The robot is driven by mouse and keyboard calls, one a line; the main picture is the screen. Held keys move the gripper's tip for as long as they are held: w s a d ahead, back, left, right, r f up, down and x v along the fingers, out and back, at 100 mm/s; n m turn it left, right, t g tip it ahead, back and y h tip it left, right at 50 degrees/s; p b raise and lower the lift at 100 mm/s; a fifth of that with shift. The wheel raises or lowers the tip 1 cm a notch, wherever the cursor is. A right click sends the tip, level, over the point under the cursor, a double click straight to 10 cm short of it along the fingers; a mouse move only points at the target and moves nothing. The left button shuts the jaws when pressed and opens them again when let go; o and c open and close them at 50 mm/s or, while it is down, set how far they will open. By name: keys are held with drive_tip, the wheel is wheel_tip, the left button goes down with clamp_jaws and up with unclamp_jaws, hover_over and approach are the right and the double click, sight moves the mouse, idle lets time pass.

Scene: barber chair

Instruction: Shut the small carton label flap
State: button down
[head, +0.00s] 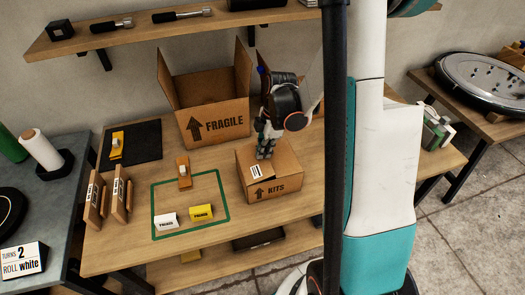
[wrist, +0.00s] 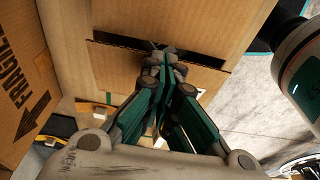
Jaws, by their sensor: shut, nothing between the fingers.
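The small KITS carton (head: 285,190) stands on the wooden table. Its top looks nearly flat, with a white barcode label (head: 257,171) on the near part. In the wrist view the carton top (wrist: 115,75) has a dark gap (wrist: 125,46) running across it between two panels. My gripper (head: 264,155) points down onto the carton top, and it also shows in the wrist view (wrist: 163,58). Its fingers are together and empty, with the tips at or just above the gap. I cannot tell whether they touch. The fingers hide part of the flap edge.
A larger open FRAGILE box (head: 222,118) stands behind the carton to the left. A green outline (head: 153,215) holds a white block (head: 166,220) and a yellow block (head: 202,212). An orange dispenser (head: 184,172) stands at its far edge. A shelf (head: 145,35) runs above.

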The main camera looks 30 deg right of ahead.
drive_tip(key=shift+s+d+f+b, duration=0.1)
drive_tip(key=shift+d+f+b, duration=0.15)
drive_tip(key=shift+f, duration=0.25)
drive_tip(key=shift+d+f+b, duration=0.15)
drive_tip(key=shift+f+b, duration=0.2)
drive_tip(key=shift+f, duration=0.1)
drive_tip(key=shift+r, duration=0.25)
